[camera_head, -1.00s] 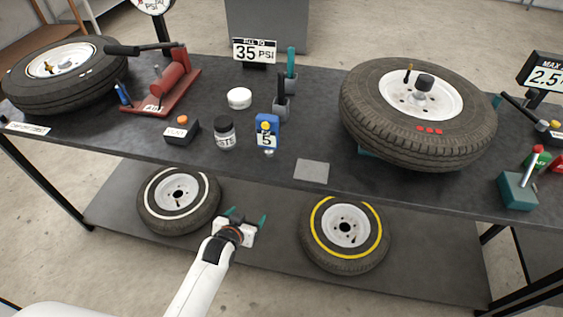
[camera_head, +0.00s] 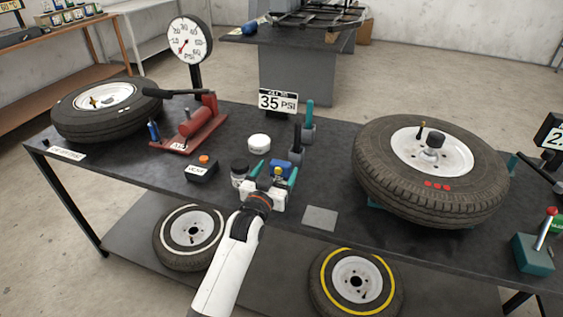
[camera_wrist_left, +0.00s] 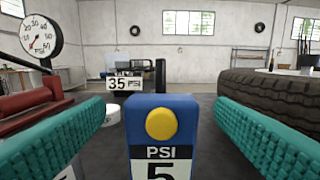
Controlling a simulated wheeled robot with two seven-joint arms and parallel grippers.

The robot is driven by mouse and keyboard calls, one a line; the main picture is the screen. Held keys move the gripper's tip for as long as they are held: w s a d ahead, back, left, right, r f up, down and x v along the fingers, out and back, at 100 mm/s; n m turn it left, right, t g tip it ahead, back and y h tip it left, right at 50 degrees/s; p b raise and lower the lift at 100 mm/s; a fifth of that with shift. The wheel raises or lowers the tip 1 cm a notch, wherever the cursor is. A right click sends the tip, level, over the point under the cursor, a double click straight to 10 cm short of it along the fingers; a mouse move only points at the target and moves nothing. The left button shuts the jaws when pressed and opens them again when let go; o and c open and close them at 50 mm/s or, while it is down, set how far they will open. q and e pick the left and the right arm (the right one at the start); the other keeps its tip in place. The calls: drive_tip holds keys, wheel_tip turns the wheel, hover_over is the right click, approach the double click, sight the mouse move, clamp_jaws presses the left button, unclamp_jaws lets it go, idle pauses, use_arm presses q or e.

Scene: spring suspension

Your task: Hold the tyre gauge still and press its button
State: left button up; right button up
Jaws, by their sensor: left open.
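The tyre gauge (camera_wrist_left: 165,115) is a small blue block with a round yellow button (camera_wrist_left: 161,123) and a label reading PSI 5. It stands upright on the table in the left wrist view, between the two teal fingers and apart from both. In the head view the gauge (camera_head: 281,166) is partly hidden behind my left gripper (camera_head: 273,180). My left gripper is open around the gauge, at the table's front edge; its fingers also show in the left wrist view (camera_wrist_left: 160,133). My right gripper is not in view.
A white lid (camera_head: 259,143) and teal-handled tools (camera_head: 296,148) stand behind. A large tyre (camera_head: 385,165) lies to the right. A grey pad (camera_head: 320,218) lies flat nearby.

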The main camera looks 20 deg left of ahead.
sight(282, 162)
use_arm(q)
drive_tip(key=w, duration=0.5)
drive_tip(key=shift+w+d, duration=0.1)
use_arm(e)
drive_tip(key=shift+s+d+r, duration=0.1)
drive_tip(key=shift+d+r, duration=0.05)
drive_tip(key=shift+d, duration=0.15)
use_arm(q)
drive_tip(key=shift+c, duration=0.6)
drive_tip(key=c, duration=0.9)
drive_tip(key=shift+o, duration=1.3)
drive_tip(key=c, duration=0.5)
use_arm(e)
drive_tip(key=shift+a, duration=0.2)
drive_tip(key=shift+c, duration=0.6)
